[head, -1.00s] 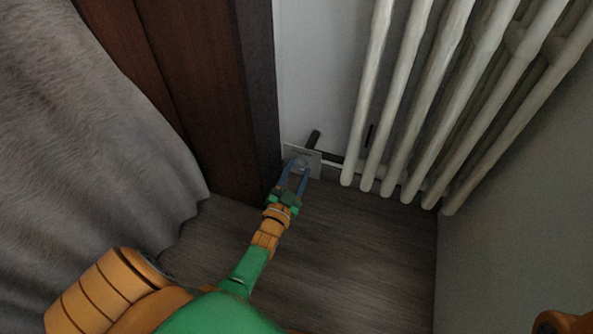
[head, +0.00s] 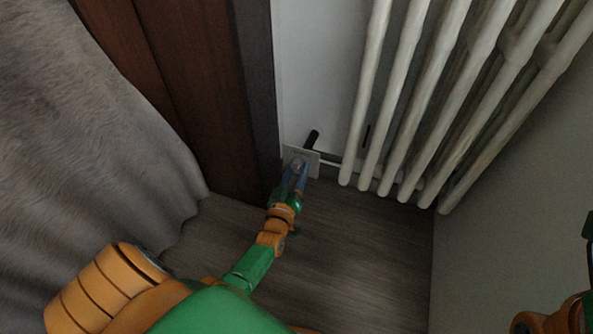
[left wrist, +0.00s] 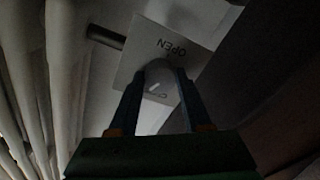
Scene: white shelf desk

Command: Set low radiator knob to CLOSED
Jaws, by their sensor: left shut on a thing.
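The low radiator knob is a pale round knob (left wrist: 157,78) with a short white mark, on a light square plate (left wrist: 150,45) low on the wall. The plate reads OPEN, upside down in the left wrist view; the lettering on its opposite side is partly hidden by knob and finger. In the head view the plate (head: 312,158) is by the radiator's foot. My left gripper (head: 297,168) is shut on the knob, with one blue finger on each side, as the left wrist view (left wrist: 159,80) also shows. My right gripper cannot be made out.
A dark wooden frame (head: 235,110) is close on the left, beside a grey curtain (head: 80,120). The wood floor (head: 340,250) is clear.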

